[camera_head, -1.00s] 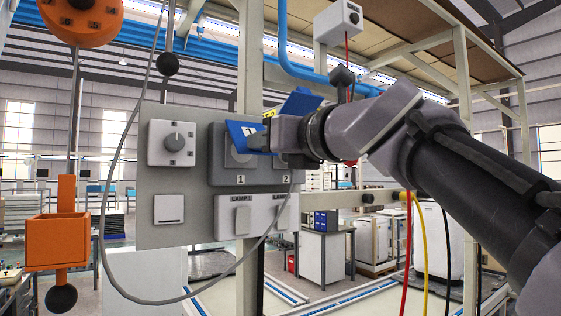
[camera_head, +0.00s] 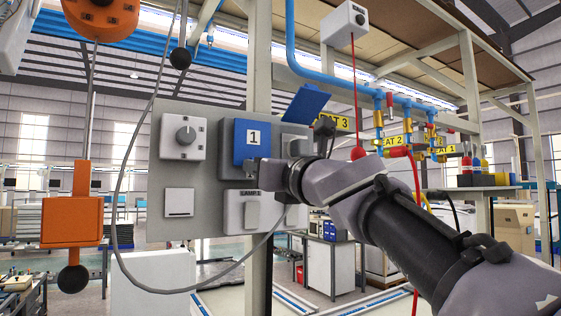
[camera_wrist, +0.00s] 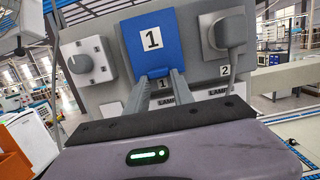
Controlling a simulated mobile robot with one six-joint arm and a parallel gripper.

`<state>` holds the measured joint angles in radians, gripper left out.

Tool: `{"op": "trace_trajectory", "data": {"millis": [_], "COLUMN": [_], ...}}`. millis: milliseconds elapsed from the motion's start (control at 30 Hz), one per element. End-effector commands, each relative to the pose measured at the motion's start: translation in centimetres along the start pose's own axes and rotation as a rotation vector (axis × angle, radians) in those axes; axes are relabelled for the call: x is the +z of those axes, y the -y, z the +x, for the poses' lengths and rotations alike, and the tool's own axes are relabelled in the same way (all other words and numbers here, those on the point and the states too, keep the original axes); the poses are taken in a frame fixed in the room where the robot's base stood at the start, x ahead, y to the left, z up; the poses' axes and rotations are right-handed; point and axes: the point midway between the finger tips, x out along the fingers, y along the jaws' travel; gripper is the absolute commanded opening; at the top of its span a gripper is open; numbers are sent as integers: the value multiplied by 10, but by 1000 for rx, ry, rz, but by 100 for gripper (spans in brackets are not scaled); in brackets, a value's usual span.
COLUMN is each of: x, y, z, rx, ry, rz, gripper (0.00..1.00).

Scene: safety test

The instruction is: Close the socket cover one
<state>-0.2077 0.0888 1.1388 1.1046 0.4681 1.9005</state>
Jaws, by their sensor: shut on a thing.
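Socket cover one (camera_head: 252,140), a blue flap marked "1", hangs down flat over the left socket of the grey panel. It also fills the upper middle of the wrist view (camera_wrist: 152,40). My gripper (camera_head: 256,168) is at the cover's lower edge. In the wrist view, its two fingers (camera_wrist: 158,76) are shut on the small blue tab at the bottom of the cover. The socket behind the cover is hidden. The second blue cover (camera_head: 304,102) is raised above socket 2, where a grey plug (camera_wrist: 230,32) shows.
Left of the sockets is a rotary knob (camera_head: 186,135), with a white switch (camera_head: 179,202) below it. A lamp switch (camera_head: 251,212) sits under socket one. A grey cable hangs in a loop before the panel. An orange hanging box (camera_head: 72,222) is at the left.

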Motion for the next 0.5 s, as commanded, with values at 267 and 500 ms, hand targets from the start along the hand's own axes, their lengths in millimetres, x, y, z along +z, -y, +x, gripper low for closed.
{"op": "trace_trajectory", "data": {"millis": [267, 500], "x": [-9, -10], "y": [0, 0], "z": [6, 6], "rx": [1, 2], "ry": [-10, -11], "rz": [4, 4], "gripper": [0, 0]}}
